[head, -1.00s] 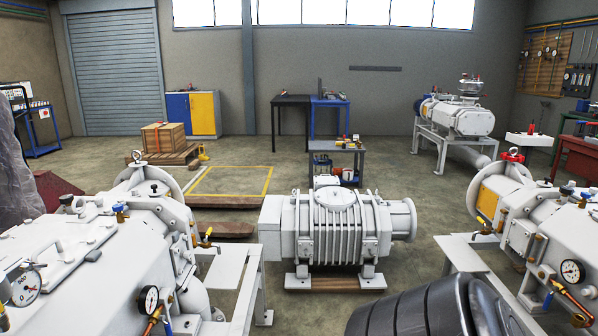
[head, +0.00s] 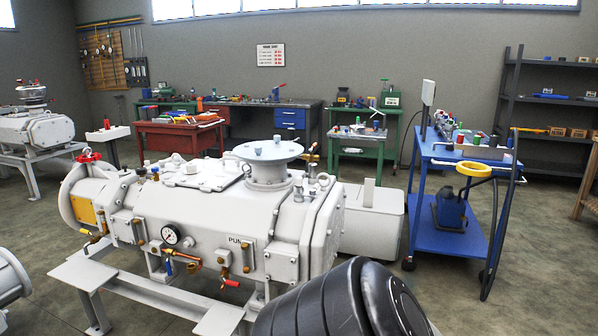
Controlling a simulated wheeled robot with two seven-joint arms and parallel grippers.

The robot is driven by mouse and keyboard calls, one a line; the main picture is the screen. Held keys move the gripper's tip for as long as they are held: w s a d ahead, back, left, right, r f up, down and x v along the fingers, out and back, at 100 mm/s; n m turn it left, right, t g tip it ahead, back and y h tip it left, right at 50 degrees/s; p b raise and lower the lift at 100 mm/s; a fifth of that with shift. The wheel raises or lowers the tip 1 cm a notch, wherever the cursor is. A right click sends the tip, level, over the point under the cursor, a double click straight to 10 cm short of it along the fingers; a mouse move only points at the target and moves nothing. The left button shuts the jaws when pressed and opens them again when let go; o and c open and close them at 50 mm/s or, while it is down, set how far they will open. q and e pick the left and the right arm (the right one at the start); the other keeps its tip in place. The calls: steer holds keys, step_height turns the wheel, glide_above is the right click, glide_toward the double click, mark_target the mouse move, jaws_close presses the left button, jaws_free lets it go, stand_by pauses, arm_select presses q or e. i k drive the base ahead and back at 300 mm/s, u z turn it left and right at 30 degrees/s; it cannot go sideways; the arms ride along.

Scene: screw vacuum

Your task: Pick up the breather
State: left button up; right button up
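I cannot pick out the breather for certain. A large white screw vacuum pump (head: 215,235) stands on a pale frame in the middle of the head view. Its top carries a round flange (head: 269,152), small fittings and caps, and lifting eyes. A pressure gauge (head: 171,234) and brass valves sit on its near side. A red handwheel valve (head: 87,157) is at its left end. Neither gripper is in view.
A blue cart (head: 455,205) with small items on top stands to the right. A red workbench (head: 178,137), a green trolley (head: 358,140) and a dark shelf unit (head: 548,110) are behind. Open floor (head: 560,270) lies at the right.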

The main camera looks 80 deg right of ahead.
mark_target(312, 167)
steer(key=z, duration=2.4)
